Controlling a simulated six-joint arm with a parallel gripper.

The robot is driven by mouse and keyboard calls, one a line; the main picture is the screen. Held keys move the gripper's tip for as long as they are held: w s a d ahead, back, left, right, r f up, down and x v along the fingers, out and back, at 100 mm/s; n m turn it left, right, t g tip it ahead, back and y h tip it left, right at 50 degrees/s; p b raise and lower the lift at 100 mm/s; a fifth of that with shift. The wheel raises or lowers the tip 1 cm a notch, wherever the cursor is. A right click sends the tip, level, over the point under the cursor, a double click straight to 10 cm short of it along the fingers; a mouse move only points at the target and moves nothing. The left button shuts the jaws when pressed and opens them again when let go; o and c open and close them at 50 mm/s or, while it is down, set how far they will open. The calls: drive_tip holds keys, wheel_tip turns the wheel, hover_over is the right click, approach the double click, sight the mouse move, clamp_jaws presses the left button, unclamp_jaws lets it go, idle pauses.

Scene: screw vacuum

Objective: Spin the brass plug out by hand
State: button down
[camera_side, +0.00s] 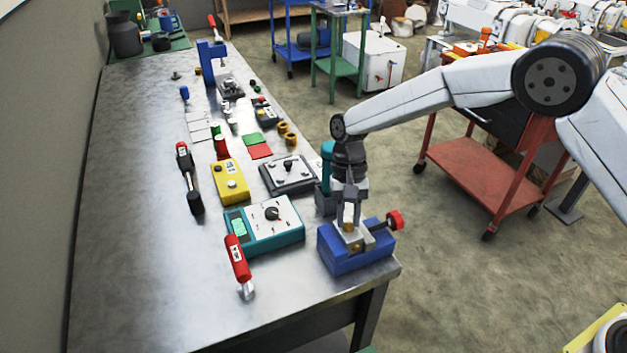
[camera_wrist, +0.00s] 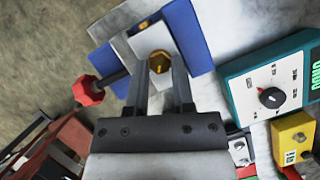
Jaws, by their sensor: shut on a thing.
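The brass plug (camera_wrist: 159,62) is a small gold hexagonal piece in the wrist view, between the tips of my gripper (camera_wrist: 160,70). It shows as a small gold spot in the side view (camera_side: 356,246). My gripper (camera_side: 349,224) points down over the blue vise (camera_side: 345,262) near the table's front right corner. It is shut on the brass plug. The vise holds a grey metal block (camera_wrist: 148,40), which my fingers partly hide. The plug's thread is not visible.
The vise's red handle (camera_side: 394,220) sticks out to the right. A teal meter (camera_side: 265,225) stands left of the vise, with a red-handled hammer (camera_side: 238,262) before it. A yellow box (camera_side: 230,181) and a grey plate (camera_side: 288,174) lie behind. The table's left side is bare.

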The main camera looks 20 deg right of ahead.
drive_tip(key=n, duration=0.1)
drive_tip(key=n+h, duration=0.1)
drive_tip(key=n, duration=0.2)
drive_tip(key=shift+a+f+n+h, duration=0.1)
drive_tip(key=shift+f+n+h, duration=0.2)
drive_tip(key=shift+h, duration=0.1)
drive_tip(key=n+h, duration=0.1)
drive_tip(key=n, duration=0.2)
drive_tip(key=shift+s+a+n, duration=0.1)
drive_tip(key=shift+a+n, duration=0.05)
drive_tip(key=shift+n, duration=0.25)
drive_tip(key=n, duration=0.1)
drive_tip(key=n+h, duration=0.1)
drive_tip(key=n, duration=0.1)
drive_tip(key=shift+a+n+t+h, duration=0.1)
drive_tip(key=shift+n+t+h, duration=0.2)
drive_tip(key=n, duration=0.2)
drive_tip(key=n+t+h, duration=0.1)
drive_tip(key=n, duration=0.1)
drive_tip(key=shift+s+a, duration=0.1)
drive_tip(key=shift+s, duration=0.1)
drive_tip(key=shift+c, duration=2.3)
unclamp_jaws()
drive_tip(key=shift+r, duration=0.1)
drive_tip(key=shift+w, duration=0.1)
drive_tip(key=shift+r, duration=0.2)
